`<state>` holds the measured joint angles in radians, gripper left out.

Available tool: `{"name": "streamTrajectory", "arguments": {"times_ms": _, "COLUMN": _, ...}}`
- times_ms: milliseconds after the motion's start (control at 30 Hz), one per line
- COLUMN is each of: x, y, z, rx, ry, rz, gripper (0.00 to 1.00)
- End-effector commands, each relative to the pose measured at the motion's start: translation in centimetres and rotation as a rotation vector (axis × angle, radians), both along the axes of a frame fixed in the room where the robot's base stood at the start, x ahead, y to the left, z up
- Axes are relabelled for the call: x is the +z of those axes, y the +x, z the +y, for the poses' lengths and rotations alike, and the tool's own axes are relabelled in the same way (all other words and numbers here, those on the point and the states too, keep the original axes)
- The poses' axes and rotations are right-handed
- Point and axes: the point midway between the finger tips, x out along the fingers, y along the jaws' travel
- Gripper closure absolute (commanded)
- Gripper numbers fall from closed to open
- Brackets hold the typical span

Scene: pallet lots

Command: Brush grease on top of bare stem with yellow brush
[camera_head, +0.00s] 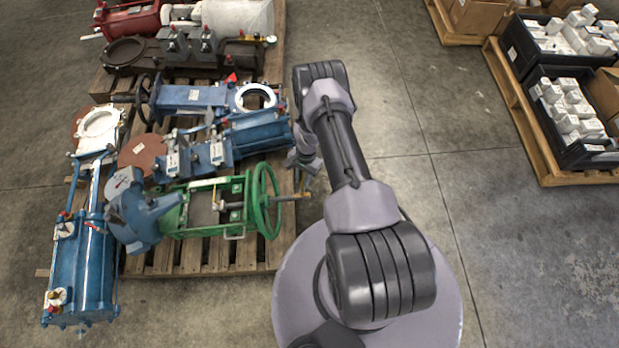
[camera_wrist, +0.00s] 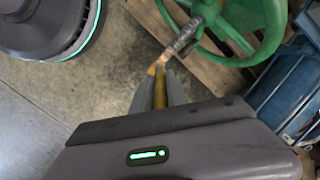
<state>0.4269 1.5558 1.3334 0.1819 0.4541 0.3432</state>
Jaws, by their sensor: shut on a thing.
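The bare stem (camera_head: 292,197) sticks out to the right from the hub of the green handwheel (camera_head: 266,201) on a valve lying on the pallet. In the wrist view the metal stem (camera_wrist: 184,42) runs from the handwheel (camera_wrist: 262,28) down to the left. My gripper (camera_wrist: 159,80) is shut on the yellow brush (camera_wrist: 160,92), which shows as a narrow strip between the fingers. The brush tip is at the stem's outer end in the picture. I cannot tell whether they touch. In the head view my arm and gripper largely hide the brush.
A wooden pallet (camera_head: 190,262) carries the green valve and several blue valves (camera_head: 262,130). A blue cylinder valve (camera_head: 82,270) overhangs the pallet's left side. At the upper right, another pallet (camera_head: 540,150) holds black crates (camera_head: 580,158) of white boxes. Concrete floor (camera_head: 520,260) is clear between.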

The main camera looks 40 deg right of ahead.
Motion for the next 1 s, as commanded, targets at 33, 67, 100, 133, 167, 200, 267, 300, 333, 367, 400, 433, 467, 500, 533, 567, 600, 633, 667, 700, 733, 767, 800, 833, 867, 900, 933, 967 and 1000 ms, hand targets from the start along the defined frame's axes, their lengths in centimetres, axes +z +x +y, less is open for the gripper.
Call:
{"name": "streamTrajectory", "arguments": {"times_ms": 33, "x": -0.3, "y": -0.1, "z": 0.4, "rx": 0.001, "ry": 0.002, "rz": 0.005, "gripper": 1.00}}
{"name": "streamTrajectory", "arguments": {"times_ms": 67, "x": -0.3, "y": -0.1, "z": 0.5, "rx": 0.000, "ry": 0.002, "rz": 0.005, "gripper": 1.00}}
{"name": "streamTrajectory", "arguments": {"times_ms": 100, "x": -0.4, "y": -0.1, "z": 0.6, "rx": -0.001, "ry": 0.003, "rz": 0.006, "gripper": 1.00}}
{"name": "streamTrajectory", "arguments": {"times_ms": 133, "x": -0.4, "y": 0.0, "z": 0.7, "rx": 0.000, "ry": 0.003, "rz": 0.006, "gripper": 1.00}}
{"name": "streamTrajectory", "arguments": {"times_ms": 167, "x": -0.4, "y": 0.1, "z": 0.8, "rx": 0.000, "ry": 0.003, "rz": 0.007, "gripper": 1.00}}
{"name": "streamTrajectory", "arguments": {"times_ms": 200, "x": -0.5, "y": 0.2, "z": 1.1, "rx": 0.001, "ry": 0.003, "rz": 0.006, "gripper": 1.00}}
{"name": "streamTrajectory", "arguments": {"times_ms": 267, "x": -0.6, "y": 0.5, "z": 1.7, "rx": 0.003, "ry": 0.003, "rz": 0.007, "gripper": 1.00}}
{"name": "streamTrajectory", "arguments": {"times_ms": 300, "x": -0.7, "y": 0.8, "z": 2.2, "rx": 0.002, "ry": 0.003, "rz": 0.008, "gripper": 1.00}}
{"name": "streamTrajectory", "arguments": {"times_ms": 333, "x": -0.8, "y": 1.0, "z": 2.5, "rx": 0.001, "ry": 0.003, "rz": 0.008, "gripper": 1.00}}
{"name": "streamTrajectory", "arguments": {"times_ms": 367, "x": -0.8, "y": 1.2, "z": 2.8, "rx": 0.002, "ry": 0.003, "rz": 0.008, "gripper": 1.00}}
{"name": "streamTrajectory", "arguments": {"times_ms": 400, "x": -0.9, "y": 1.4, "z": 3.2, "rx": 0.002, "ry": 0.003, "rz": 0.008, "gripper": 1.00}}
{"name": "streamTrajectory", "arguments": {"times_ms": 433, "x": -0.9, "y": 1.5, "z": 3.4, "rx": 0.001, "ry": 0.003, "rz": 0.008, "gripper": 1.00}}
{"name": "streamTrajectory", "arguments": {"times_ms": 467, "x": -1.0, "y": 1.6, "z": 3.5, "rx": 0.000, "ry": 0.004, "rz": 0.008, "gripper": 1.00}}
{"name": "streamTrajectory", "arguments": {"times_ms": 500, "x": -1.0, "y": 1.7, "z": 3.6, "rx": -0.001, "ry": 0.004, "rz": 0.008, "gripper": 1.00}}
{"name": "streamTrajectory", "arguments": {"times_ms": 533, "x": -0.9, "y": 1.6, "z": 3.5, "rx": -0.002, "ry": 0.004, "rz": 0.009, "gripper": 1.00}}
{"name": "streamTrajectory", "arguments": {"times_ms": 567, "x": -0.9, "y": 1.6, "z": 3.4, "rx": -0.002, "ry": 0.004, "rz": 0.009, "gripper": 1.00}}
{"name": "streamTrajectory", "arguments": {"times_ms": 600, "x": -0.8, "y": 1.4, "z": 3.2, "rx": -0.003, "ry": 0.004, "rz": 0.009, "gripper": 1.00}}
{"name": "streamTrajectory", "arguments": {"times_ms": 633, "x": -0.7, "y": 1.3, "z": 2.9, "rx": -0.003, "ry": 0.004, "rz": 0.009, "gripper": 1.00}}
{"name": "streamTrajectory", "arguments": {"times_ms": 667, "x": -0.6, "y": 1.2, "z": 2.7, "rx": -0.002, "ry": 0.003, "rz": 0.008, "gripper": 1.00}}
{"name": "streamTrajectory", "arguments": {"times_ms": 700, "x": -0.4, "y": 1.0, "z": 2.3, "rx": -0.002, "ry": 0.003, "rz": 0.007, "gripper": 1.00}}
{"name": "streamTrajectory", "arguments": {"times_ms": 733, "x": -0.3, "y": 0.8, "z": 2.0, "rx": -0.003, "ry": 0.003, "rz": 0.007, "gripper": 1.00}}
{"name": "streamTrajectory", "arguments": {"times_ms": 767, "x": -0.2, "y": 0.6, "z": 1.8, "rx": -0.003, "ry": 0.003, "rz": 0.007, "gripper": 1.00}}
{"name": "streamTrajectory", "arguments": {"times_ms": 800, "x": -0.2, "y": 0.5, "z": 1.6, "rx": -0.002, "ry": 0.003, "rz": 0.007, "gripper": 1.00}}
{"name": "streamTrajectory", "arguments": {"times_ms": 833, "x": -0.2, "y": 0.5, "z": 1.6, "rx": -0.001, "ry": 0.003, "rz": 0.007, "gripper": 1.00}}
{"name": "streamTrajectory", "arguments": {"times_ms": 867, "x": -0.2, "y": 0.5, "z": 1.6, "rx": 0.000, "ry": 0.003, "rz": 0.007, "gripper": 1.00}}
{"name": "streamTrajectory", "arguments": {"times_ms": 900, "x": -0.3, "y": 0.7, "z": 1.8, "rx": 0.000, "ry": 0.003, "rz": 0.007, "gripper": 1.00}}
{"name": "streamTrajectory", "arguments": {"times_ms": 933, "x": -0.3, "y": 0.8, "z": 2.0, "rx": 0.000, "ry": 0.003, "rz": 0.006, "gripper": 1.00}}
{"name": "streamTrajectory", "arguments": {"times_ms": 967, "x": -0.4, "y": 1.0, "z": 2.2, "rx": 0.001, "ry": 0.002, "rz": 0.005, "gripper": 1.00}}
{"name": "streamTrajectory", "arguments": {"times_ms": 1000, "x": -0.4, "y": 1.2, "z": 2.5, "rx": 0.002, "ry": 0.002, "rz": 0.005, "gripper": 1.00}}
